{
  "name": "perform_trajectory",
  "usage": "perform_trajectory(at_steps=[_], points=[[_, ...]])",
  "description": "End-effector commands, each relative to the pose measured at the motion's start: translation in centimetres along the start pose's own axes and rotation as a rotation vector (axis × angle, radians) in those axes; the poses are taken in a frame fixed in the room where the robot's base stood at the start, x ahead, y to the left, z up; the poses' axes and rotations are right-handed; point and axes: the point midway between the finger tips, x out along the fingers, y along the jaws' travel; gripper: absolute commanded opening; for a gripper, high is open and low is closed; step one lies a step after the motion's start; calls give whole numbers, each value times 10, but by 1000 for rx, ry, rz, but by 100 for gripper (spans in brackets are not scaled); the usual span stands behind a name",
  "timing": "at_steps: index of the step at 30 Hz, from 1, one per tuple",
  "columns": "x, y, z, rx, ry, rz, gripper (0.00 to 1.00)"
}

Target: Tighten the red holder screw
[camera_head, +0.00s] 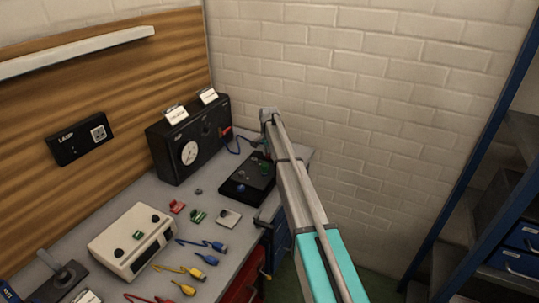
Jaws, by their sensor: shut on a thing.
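My gripper (262,148) is at the far end of my arm, over the back right corner of the bench, above the low black unit (236,191). It is small and dark here and partly hidden by my arm. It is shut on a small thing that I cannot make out. The black unit carries small green and blue parts. I cannot clearly pick out the red holder screw. A small red part (177,206) lies on the bench left of the black unit, beside a green part (198,215).
A black gauge box (180,155) stands behind, with a red plug (226,132) and blue cable at its right side. A cream device (130,240) and loose blue and yellow leads lie nearer. The brick wall is close behind my gripper. Blue shelving (470,140) stands right.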

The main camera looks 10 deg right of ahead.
Motion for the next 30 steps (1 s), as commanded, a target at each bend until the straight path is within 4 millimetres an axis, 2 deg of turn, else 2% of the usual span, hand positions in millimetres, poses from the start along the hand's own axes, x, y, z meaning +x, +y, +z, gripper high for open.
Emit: perform_trajectory(at_steps=[13,14,18,19,30], points=[[-1,-1,-1,13,3,-3,0],[-1,-1,-2,13,3,-3,44],[-1,-1,-1,13,2,-2,70],[-1,-1,-1,13,2,-2,73],[-1,0,-1,12,1,-1,73]])
